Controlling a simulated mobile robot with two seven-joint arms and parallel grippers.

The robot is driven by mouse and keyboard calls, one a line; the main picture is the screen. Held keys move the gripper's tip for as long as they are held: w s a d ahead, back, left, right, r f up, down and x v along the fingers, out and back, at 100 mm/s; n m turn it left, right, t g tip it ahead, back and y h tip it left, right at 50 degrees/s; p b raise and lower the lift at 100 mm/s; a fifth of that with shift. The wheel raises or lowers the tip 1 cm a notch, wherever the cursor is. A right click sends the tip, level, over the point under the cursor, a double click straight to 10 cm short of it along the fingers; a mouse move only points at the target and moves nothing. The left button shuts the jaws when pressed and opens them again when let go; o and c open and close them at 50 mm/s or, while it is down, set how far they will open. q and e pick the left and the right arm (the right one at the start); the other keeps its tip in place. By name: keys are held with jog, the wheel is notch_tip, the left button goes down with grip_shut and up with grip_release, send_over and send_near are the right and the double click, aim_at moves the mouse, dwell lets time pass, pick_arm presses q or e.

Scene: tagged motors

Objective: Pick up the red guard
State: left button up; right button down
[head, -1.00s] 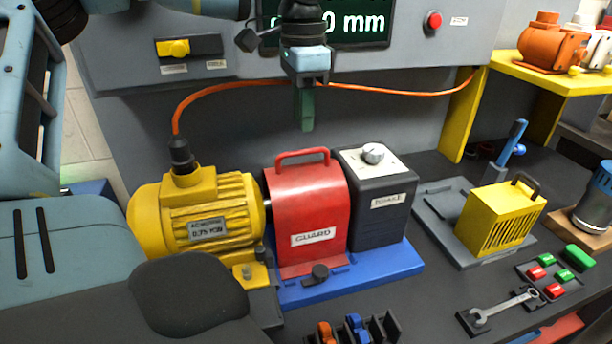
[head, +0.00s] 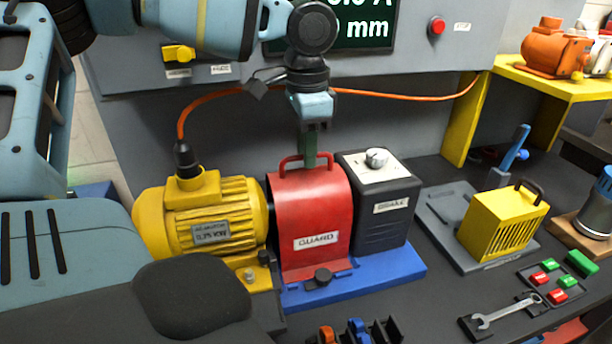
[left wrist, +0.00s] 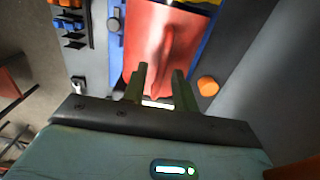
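The red guard (head: 312,222) stands on a blue base between the yellow motor and the dark brake box in the head view. It has a red arched handle on top and a white GUARD label. My left gripper (head: 308,163) points down at the handle, its green fingers overlapping the handle in the picture. In the left wrist view the two fingertips (left wrist: 160,72) are apart, with the handle (left wrist: 168,46) of the guard lined up with the gap between them. I cannot tell how deep the handle sits between them. My right gripper is not in view.
The yellow motor (head: 205,220) is close on the left of the guard, the brake box (head: 380,205) close on its right. An orange cable (head: 400,95) runs behind. A yellow ribbed box (head: 500,222) and a wrench (head: 505,312) lie further right.

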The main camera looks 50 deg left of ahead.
pick_arm(q)
notch_tip(320, 180, down, 2)
jog(key=shift+f, duration=0.1)
grip_shut()
jog(key=shift+w+r, duration=0.1)
jog(key=shift+r, duration=0.1)
dwell(1.3)
